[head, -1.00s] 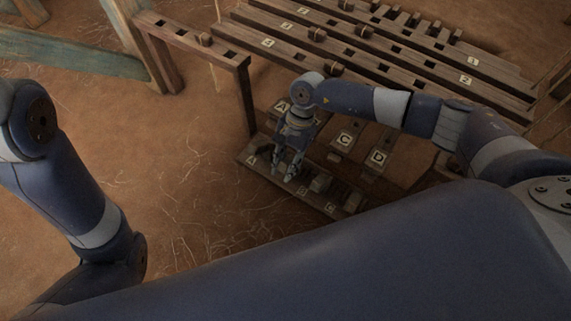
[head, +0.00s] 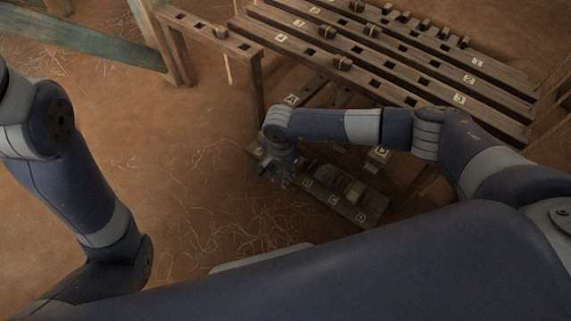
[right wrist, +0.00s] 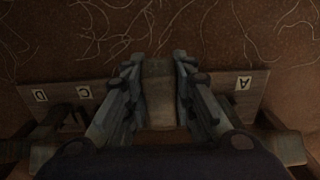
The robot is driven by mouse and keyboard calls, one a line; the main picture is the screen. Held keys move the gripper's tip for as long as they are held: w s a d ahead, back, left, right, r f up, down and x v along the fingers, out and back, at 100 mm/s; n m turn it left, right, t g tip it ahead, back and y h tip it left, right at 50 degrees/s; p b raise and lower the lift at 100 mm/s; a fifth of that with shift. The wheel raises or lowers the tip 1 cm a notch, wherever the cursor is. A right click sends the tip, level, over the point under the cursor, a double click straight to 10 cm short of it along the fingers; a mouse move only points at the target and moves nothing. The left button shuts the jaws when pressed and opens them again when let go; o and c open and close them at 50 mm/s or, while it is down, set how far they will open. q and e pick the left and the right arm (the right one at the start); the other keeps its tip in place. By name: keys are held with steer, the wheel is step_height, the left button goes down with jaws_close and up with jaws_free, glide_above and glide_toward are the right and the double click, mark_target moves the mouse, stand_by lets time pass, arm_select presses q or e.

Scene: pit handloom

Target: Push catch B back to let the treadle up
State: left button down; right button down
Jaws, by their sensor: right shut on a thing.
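The catch board (head: 318,193) lies low under the loom, with lettered tags along its front edge. My right gripper (head: 284,181) is over its left part, at the front edge. The block reaches toward the board's outer edge. Treadle tag A (head: 291,99) shows behind; my right forearm hides most of the treadles, so treadle B's height cannot be told. My left gripper is out of view.
Another catch block (head: 353,191) stands on the board to the right. Slotted loom beams (head: 385,60) with pegs lie above and behind. A wooden post frame (head: 215,35) stands at the left. Bare earth with straw is free in front of the board.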

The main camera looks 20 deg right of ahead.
steer(key=shift+s+a+f, duration=0.1)
steer(key=shift+a+f, duration=0.05)
steer(key=shift+f, duration=0.1)
steer(key=c, duration=1.3)
jaws_free()
steer(key=shift+r, duration=0.15)
steer(key=r, duration=1.1)
steer(key=shift+s+a+r, duration=0.2)
steer(key=shift+a+r, duration=0.05)
steer(key=shift+r, duration=0.1)
